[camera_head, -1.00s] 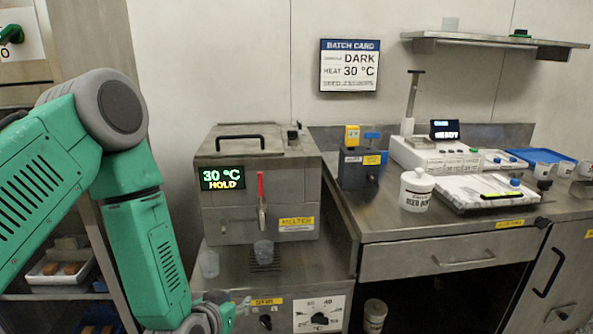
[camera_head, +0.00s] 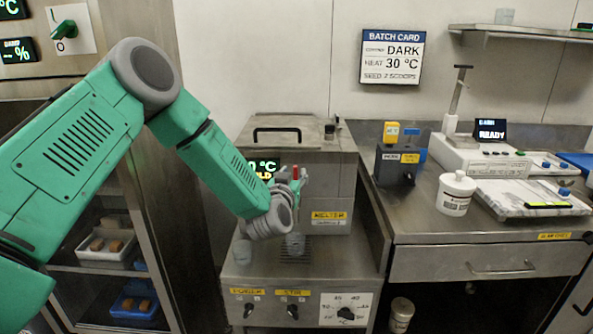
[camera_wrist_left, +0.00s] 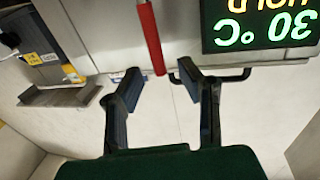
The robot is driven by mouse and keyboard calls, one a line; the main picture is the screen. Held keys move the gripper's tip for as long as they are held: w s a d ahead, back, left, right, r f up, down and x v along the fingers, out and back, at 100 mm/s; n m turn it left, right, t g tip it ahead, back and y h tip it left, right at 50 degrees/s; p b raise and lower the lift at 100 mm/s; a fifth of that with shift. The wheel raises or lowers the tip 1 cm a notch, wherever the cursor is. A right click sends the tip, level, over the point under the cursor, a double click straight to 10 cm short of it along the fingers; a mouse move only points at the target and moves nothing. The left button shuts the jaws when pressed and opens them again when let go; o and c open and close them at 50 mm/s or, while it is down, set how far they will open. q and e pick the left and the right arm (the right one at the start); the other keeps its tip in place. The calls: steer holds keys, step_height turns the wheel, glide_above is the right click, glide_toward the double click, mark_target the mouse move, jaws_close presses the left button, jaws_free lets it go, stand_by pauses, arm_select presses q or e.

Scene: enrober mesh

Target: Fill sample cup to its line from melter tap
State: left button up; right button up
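The melter (camera_head: 325,190) is a steel box; my left arm partly hides its green and yellow display, which reads 30 °C HOLD in the wrist view (camera_wrist_left: 262,25). The tap's red lever (camera_wrist_left: 148,30) also shows as a small red spot in the head view (camera_head: 295,173). My left gripper (camera_wrist_left: 160,74) is open, with the lever's end between its fingertips and a gap on each side. A clear cup (camera_head: 295,244) stands below the tap area, partly hidden by my wrist. Another clear cup (camera_head: 243,251) stands to its left. Fill lines and contents cannot be made out.
The melter stand has switches and a dial (camera_head: 345,311) on its front. A steel counter (camera_head: 425,222) at right holds a white tub (camera_head: 455,194), a dark device (camera_head: 400,163) and a scale-like unit. A batch card (camera_head: 392,57) hangs on the wall.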

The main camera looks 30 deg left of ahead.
mark_target(295, 170)
arm_select(q)
steer(key=shift+x, duration=1.6)
jaws_close()
